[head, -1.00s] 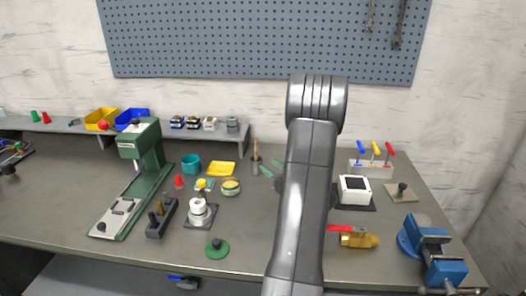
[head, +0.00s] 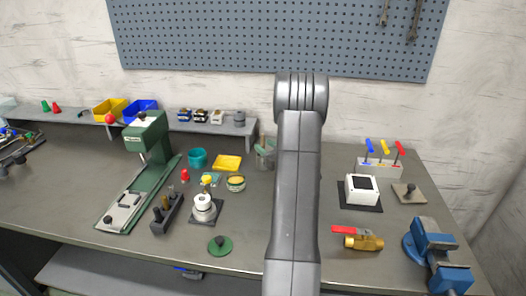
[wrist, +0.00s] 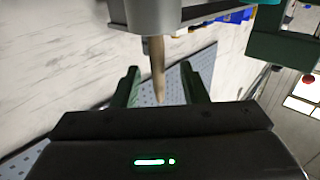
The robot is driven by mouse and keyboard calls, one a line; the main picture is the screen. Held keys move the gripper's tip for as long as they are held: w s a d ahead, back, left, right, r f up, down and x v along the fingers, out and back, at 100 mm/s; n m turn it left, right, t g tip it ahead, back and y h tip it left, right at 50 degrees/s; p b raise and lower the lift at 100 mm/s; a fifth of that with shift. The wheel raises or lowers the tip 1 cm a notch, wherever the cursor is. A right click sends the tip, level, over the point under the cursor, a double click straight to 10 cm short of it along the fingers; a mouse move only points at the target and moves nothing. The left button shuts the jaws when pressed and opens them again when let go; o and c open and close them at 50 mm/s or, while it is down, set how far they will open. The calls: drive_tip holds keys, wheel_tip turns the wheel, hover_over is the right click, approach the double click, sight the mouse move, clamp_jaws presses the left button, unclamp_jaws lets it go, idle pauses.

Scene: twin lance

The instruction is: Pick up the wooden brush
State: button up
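The wooden brush (wrist: 157,62) shows in the wrist view as a pale, tapered wooden handle sticking out of a grey cup (wrist: 165,18). Its other end is hidden in the cup. My gripper (wrist: 160,76) is open, with one dark green finger on each side of the handle's tip and gaps on both sides. In the head view the grey cup (head: 265,160) stands on the bench beside my arm, which hides part of that area. The brush is hard to make out there.
A yellow tray (head: 227,162) and a teal cup (head: 197,158) stand left of the grey cup. A green press (head: 150,140) is further left. A white box (head: 361,188), a brass valve (head: 364,242) and a blue vise (head: 436,255) lie right of my arm.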

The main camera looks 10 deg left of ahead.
drive_tip(key=p+x, duration=0.1)
drive_tip(key=x, duration=0.3)
drive_tip(key=shift+w, duration=0.15)
clamp_jaws()
drive_tip(key=shift+r, duration=0.15)
wheel_tip(320, 180, up, 10)
drive_tip(key=b, duration=0.1)
idle(0.3)
